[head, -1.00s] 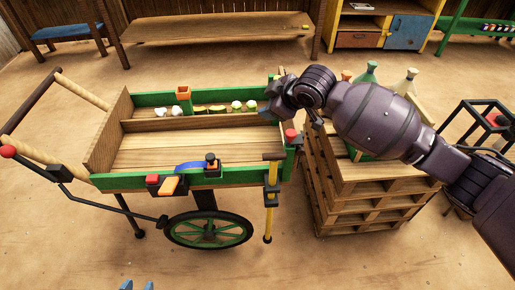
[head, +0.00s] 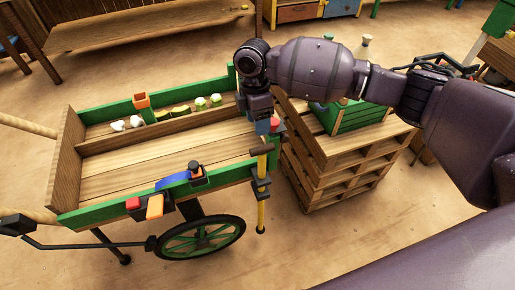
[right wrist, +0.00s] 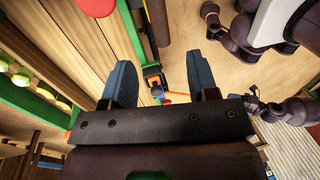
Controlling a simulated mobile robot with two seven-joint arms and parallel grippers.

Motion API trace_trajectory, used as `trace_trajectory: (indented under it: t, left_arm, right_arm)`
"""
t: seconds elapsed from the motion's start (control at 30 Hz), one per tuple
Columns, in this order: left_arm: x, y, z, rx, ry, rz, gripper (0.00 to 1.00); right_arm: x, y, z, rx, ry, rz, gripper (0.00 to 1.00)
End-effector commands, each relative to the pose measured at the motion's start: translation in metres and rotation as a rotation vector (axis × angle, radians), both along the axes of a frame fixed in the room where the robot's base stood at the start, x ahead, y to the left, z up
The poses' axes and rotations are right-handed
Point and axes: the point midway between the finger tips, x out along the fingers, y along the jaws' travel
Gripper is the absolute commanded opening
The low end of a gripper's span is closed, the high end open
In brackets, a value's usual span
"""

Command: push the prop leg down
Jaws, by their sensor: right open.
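The prop leg is a yellow post (head: 261,212) in a dark bracket at the cart's near right corner, with a brown wooden handle (head: 262,150) across its top. Its foot is close to the ground. My right gripper (head: 263,126) points down just above the cart's right end, behind the handle, near a red knob (head: 275,125). In the right wrist view its two blue fingers (right wrist: 160,80) are apart with nothing between them; the handle (right wrist: 158,22) lies beyond them. What seems to be my left gripper (right wrist: 251,102) is small there, its jaws unclear.
The green-edged wooden cart (head: 165,160) stands on one wheel (head: 200,240); its front carries a red button, an orange lever and a dark knob. Stacked pallets (head: 340,165) with a green crate (head: 355,117) stand close to its right. The ground in front is clear.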

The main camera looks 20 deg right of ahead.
Motion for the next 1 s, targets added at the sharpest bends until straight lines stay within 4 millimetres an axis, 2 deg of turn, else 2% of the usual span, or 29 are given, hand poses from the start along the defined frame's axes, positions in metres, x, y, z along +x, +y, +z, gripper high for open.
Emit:
trace_trajectory:
  t: [0.3,0.53,0.7,1.0]
  left_arm:
    - [-0.006,0.001,-0.016,0.0,0.027,0.003,0.43]
    - [-0.001,0.002,-0.017,0.005,0.02,-0.005,0.43]
    - [0.003,0.003,-0.016,0.012,0.012,-0.012,0.43]
    - [0.001,0.004,-0.018,0.012,0.018,-0.01,0.43]
  right_arm:
    - [-0.011,0.0,-0.054,0.001,0.006,-0.001,0.54]
    - [-0.017,0.001,-0.086,0.002,0.003,-0.001,0.54]
    - [-0.019,0.0,-0.099,0.002,0.001,-0.002,0.54]
    - [-0.02,0.001,-0.101,0.002,-0.002,-0.002,0.54]
